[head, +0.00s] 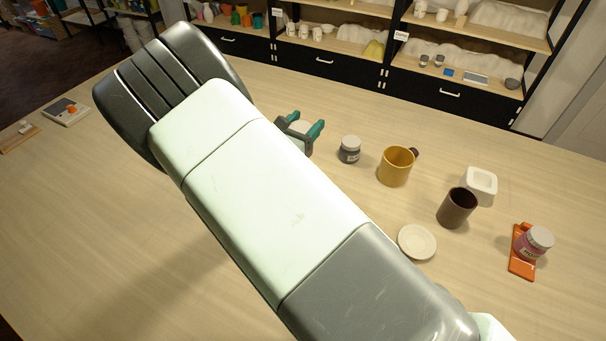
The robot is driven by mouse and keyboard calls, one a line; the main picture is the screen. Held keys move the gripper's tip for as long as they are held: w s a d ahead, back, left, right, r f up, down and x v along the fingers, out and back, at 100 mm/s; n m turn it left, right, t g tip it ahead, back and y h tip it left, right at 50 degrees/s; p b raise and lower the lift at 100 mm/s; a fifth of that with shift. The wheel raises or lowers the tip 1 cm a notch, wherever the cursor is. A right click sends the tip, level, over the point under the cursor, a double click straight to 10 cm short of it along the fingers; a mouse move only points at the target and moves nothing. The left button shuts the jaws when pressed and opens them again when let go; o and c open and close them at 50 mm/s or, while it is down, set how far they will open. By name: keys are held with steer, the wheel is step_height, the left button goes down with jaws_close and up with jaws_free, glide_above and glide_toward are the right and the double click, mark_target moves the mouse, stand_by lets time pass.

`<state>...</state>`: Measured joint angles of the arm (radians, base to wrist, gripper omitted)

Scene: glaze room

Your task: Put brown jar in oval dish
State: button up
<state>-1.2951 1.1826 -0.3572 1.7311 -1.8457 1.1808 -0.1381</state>
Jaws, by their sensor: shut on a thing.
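My gripper (306,131), with teal fingertips, is beyond my arm over the table, left of the grey-lidded jar. No jar that is clearly the brown one shows. A dark brown open cylinder (457,209) stands upright at the right, well away from my gripper. A shallow off-white dish (417,242) lies left of and nearer than the cylinder; I cannot tell if it is truly oval. My arm hides much of the table's middle.
A grey-lidded jar (349,150), a mustard mug (395,168) and a square white dish (481,183) stand at the right. A pink jar (533,243) is at an orange holder (523,266). Shelves (325,50) stand behind. The table's left is mostly clear.

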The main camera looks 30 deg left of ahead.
steer(key=shift+h, duration=0.5)
steer(key=f, duration=0.3)
steer(key=w+f, duration=0.1)
steer(key=f, duration=0.1)
steer(key=shift+d, duration=0.25)
steer(key=shift+f, duration=2.45)
steer(key=shift+f, duration=0.3)
steer(key=o, duration=1.3)
steer(key=shift+f, duration=0.1)
steer(key=shift+c, duration=0.2)
